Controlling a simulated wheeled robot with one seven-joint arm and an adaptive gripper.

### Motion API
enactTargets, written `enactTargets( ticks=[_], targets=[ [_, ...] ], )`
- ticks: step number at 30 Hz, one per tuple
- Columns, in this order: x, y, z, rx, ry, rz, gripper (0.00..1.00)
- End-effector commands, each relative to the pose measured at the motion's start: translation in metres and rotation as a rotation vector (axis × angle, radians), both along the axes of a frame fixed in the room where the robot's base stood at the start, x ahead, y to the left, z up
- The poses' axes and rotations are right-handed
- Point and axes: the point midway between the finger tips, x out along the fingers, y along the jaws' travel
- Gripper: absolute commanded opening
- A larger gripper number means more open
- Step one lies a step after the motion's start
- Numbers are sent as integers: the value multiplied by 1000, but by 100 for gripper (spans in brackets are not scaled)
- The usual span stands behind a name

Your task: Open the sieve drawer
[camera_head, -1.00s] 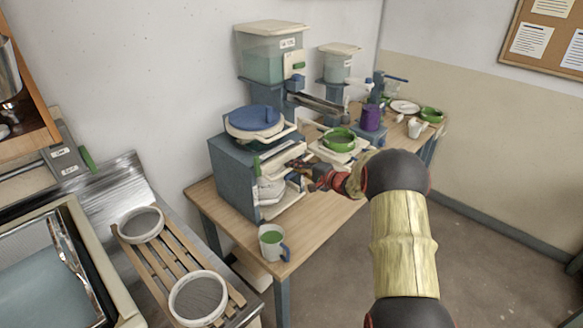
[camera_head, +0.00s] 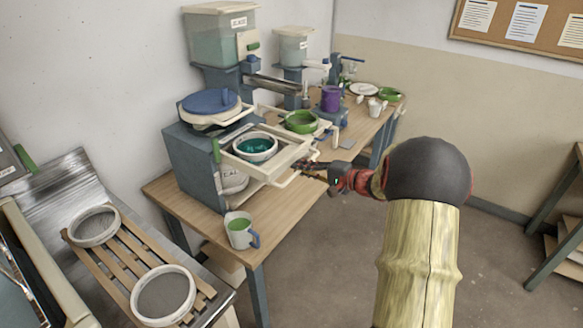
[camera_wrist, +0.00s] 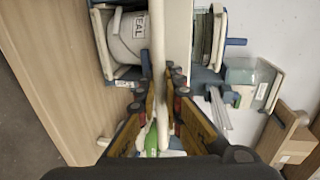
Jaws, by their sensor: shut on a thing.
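The sieve drawer (camera_head: 272,171) is a cream tray standing well out from the blue-grey cabinet (camera_head: 193,165). A white-rimmed round sieve or bowl with teal contents (camera_head: 255,147) sits in it. My gripper (camera_head: 308,170) is at the drawer's front, shut on its cream handle (camera_head: 290,179). In the wrist view a pale bar runs up between the fingers of my gripper (camera_wrist: 162,84). Below the drawer, a white tub with lettering (camera_wrist: 130,35) shows in the wrist view. The gripper partly hides the handle's far end.
A mug with green contents (camera_head: 240,231) stands near the table's front corner. A green bowl (camera_head: 301,121) and a purple container (camera_head: 331,98) stand farther back. A slatted rack (camera_head: 128,255) with two round sieves is at left. The floor right of the table is clear.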

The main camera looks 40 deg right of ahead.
Motion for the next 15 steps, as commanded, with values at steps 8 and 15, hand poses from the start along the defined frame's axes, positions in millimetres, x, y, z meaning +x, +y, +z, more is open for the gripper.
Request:
enactTargets(
  ticks=[8, 15],
  targets=[
    [-8, -3, -2, 2, 3, 0, 0],
    [-8, -2, -2, 2, 3, 0, 0]
  ],
)
